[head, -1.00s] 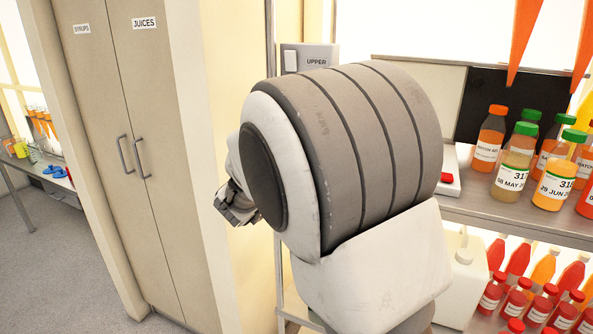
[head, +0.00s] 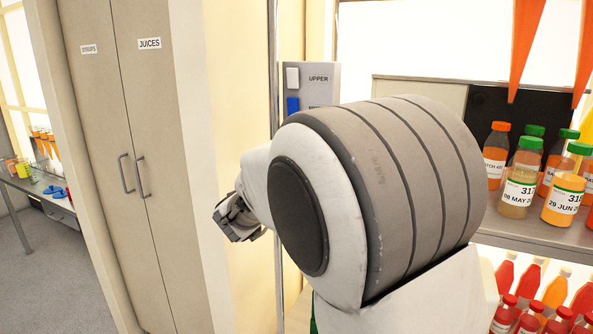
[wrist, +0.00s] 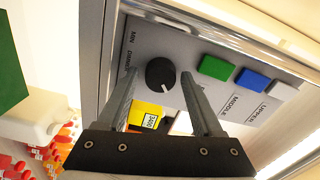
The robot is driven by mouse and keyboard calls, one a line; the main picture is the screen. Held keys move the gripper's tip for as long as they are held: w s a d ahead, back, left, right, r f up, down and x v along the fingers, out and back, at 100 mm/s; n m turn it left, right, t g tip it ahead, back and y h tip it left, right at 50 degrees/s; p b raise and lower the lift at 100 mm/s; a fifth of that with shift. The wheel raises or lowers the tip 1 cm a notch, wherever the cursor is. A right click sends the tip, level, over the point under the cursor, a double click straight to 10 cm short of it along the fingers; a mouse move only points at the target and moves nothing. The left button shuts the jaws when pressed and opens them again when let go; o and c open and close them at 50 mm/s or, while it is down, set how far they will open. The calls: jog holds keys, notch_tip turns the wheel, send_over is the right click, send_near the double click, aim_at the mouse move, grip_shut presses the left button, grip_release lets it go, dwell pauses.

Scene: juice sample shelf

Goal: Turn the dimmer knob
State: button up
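The dimmer knob (wrist: 160,74) is a round black knob with a white pointer line, on a grey control panel (wrist: 185,45). "MIN" and a partly covered "DIMM…" label are printed beside it. My gripper (wrist: 160,82) is open, with one finger on each side of the knob in the wrist view. I see a gap on both sides; whether the fingertips reach the knob's depth I cannot tell. In the head view the top of the panel (head: 322,88) shows, but my arm hides the knob and the fingers.
Green (wrist: 216,67), blue (wrist: 250,80) and white (wrist: 283,92) switches sit in a row beside the knob. A metal frame post (head: 273,90) runs along the panel's left. Juice bottles (head: 521,178) stand on the shelf at right. A tall cabinet (head: 150,110) stands at left.

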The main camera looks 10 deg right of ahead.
jog(key=shift+o, duration=0.6)
jog(key=v, duration=1.7)
jog(key=shift+s+a, duration=0.15)
